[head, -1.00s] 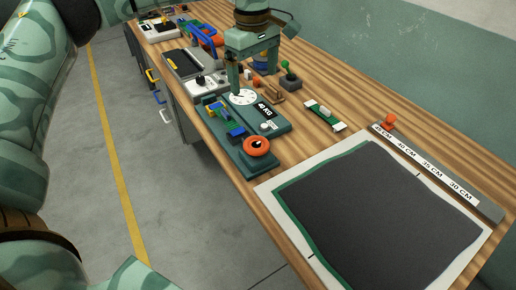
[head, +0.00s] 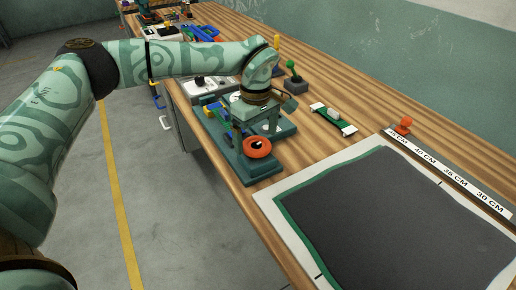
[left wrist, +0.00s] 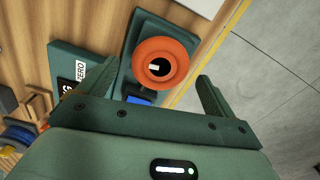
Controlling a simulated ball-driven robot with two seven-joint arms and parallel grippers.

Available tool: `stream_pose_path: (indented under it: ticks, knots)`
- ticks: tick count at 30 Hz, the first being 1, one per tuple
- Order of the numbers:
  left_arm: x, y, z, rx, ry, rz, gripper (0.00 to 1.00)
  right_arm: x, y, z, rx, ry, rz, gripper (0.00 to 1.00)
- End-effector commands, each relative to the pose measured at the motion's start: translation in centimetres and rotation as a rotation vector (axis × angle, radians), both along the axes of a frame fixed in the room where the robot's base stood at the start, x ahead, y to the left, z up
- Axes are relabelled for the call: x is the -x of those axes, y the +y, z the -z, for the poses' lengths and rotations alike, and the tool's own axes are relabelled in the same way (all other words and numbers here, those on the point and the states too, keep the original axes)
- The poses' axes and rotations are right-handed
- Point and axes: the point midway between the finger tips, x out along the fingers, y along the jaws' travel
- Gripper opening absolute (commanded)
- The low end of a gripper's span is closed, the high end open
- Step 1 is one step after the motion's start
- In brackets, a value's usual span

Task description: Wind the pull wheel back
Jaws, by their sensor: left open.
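The orange pull wheel (head: 249,153), a round ring with a dark hub, stands at the near end of a dark green tester (head: 262,173). In the left wrist view the wheel (left wrist: 160,46) is seen from above, with a small white mark in its hub. My left gripper (head: 255,132) is open over the tester, pointing down beside the wheel. In the left wrist view its two fingers (left wrist: 157,71) lie on either side of the wheel, with visible gaps. The gripper hides much of the tester's dial and labels. My right gripper is not in view.
A dark sheet of netting (head: 400,215) lies on a white board at the right, beside a centimetre ruler (head: 450,175) with an orange knob (head: 403,126). A green strip (head: 334,121) and a green-knobbed joystick (head: 292,72) stand behind. Wooden tabletop between them is clear.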

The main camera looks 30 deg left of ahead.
Motion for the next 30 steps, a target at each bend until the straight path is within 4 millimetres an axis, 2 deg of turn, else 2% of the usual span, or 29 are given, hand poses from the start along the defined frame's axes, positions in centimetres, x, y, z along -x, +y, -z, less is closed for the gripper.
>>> stream_pose_path:
  ticks: [1, 6, 17, 22, 30]
  knots:
    - [0.0, 0.0, 1.3, 0.0, 0.003, 0.0, 0.91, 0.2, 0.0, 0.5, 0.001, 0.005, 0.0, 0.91]
    - [0.0, 0.0, 3.1, 0.001, 0.001, 0.0, 0.91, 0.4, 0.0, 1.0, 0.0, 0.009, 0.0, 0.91]
    - [0.0, 0.0, 3.6, 0.0, -0.001, 0.0, 0.91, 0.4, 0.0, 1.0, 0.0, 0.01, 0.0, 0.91]
    - [0.0, 0.0, 3.6, 0.0, -0.001, 0.0, 0.46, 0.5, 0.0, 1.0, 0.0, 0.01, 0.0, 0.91]
    - [0.0, 0.0, 3.5, 0.0, -0.001, -0.014, 0.46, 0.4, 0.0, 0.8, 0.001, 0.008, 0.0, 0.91]
